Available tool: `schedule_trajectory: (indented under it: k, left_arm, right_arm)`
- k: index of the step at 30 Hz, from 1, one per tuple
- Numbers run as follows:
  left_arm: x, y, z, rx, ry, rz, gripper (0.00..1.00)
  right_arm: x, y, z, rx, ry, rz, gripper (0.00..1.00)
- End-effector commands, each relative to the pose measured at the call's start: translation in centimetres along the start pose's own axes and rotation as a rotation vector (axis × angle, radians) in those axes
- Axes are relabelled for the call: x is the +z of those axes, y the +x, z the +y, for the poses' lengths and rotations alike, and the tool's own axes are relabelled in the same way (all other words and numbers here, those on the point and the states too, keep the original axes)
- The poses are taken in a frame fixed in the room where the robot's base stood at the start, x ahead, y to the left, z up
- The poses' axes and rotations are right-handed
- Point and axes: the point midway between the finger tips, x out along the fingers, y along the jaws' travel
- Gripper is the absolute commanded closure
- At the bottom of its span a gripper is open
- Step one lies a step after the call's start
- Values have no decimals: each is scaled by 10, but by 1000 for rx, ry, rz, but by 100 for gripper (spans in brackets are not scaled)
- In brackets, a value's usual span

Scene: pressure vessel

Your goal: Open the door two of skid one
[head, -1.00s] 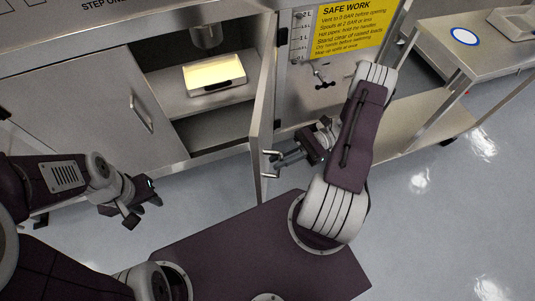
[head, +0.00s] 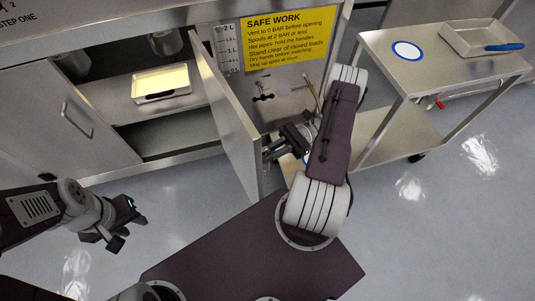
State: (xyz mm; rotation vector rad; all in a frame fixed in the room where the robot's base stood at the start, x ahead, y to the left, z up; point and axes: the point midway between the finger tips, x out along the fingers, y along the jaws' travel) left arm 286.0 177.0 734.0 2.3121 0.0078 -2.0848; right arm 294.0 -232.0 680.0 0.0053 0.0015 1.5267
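The skid is the steel cabinet at the upper left. Its right-hand door (head: 228,118) stands swung out from the opening, with its inner face towards the left of the view. My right gripper (head: 272,150) is at the outer side of this door, close to its free edge. Its fingertips and the door's handle are largely hidden, so I cannot tell its grip. My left gripper (head: 126,231) is open and empty, over the floor in front of the left-hand door (head: 60,130). That door has a bar handle (head: 77,119).
A pale lit tray (head: 161,82) sits on the shelf inside the cabinet. A yellow safety sign (head: 287,41) and a small valve (head: 263,97) are right of the opening. A steel cart (head: 385,65) stands at the right. Floor at lower right is clear.

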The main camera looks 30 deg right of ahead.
Motion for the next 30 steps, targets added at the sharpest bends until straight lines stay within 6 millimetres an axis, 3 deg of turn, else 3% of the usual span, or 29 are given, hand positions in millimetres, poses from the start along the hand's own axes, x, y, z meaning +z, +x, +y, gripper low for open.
schedule_trajectory:
  k: [16,17,18,19,30]
  left_arm:
    - [0,-1,0,0,0,0,64]
    - [0,-1,0,0,0,0,64]
    - [0,-1,0,0,0,0,64]
    - [0,-1,0,0,0,0,64]
    - [0,0,0,0,0,0,64]
  right_arm:
    - [0,0,-1,0,3,1,100]
    - [0,0,-1,0,3,1,80]
    - [0,0,-1,0,3,1,69]
    - [0,0,-1,0,2,1,64]
    - [-1,-6,-2,-3,-1,2,64]
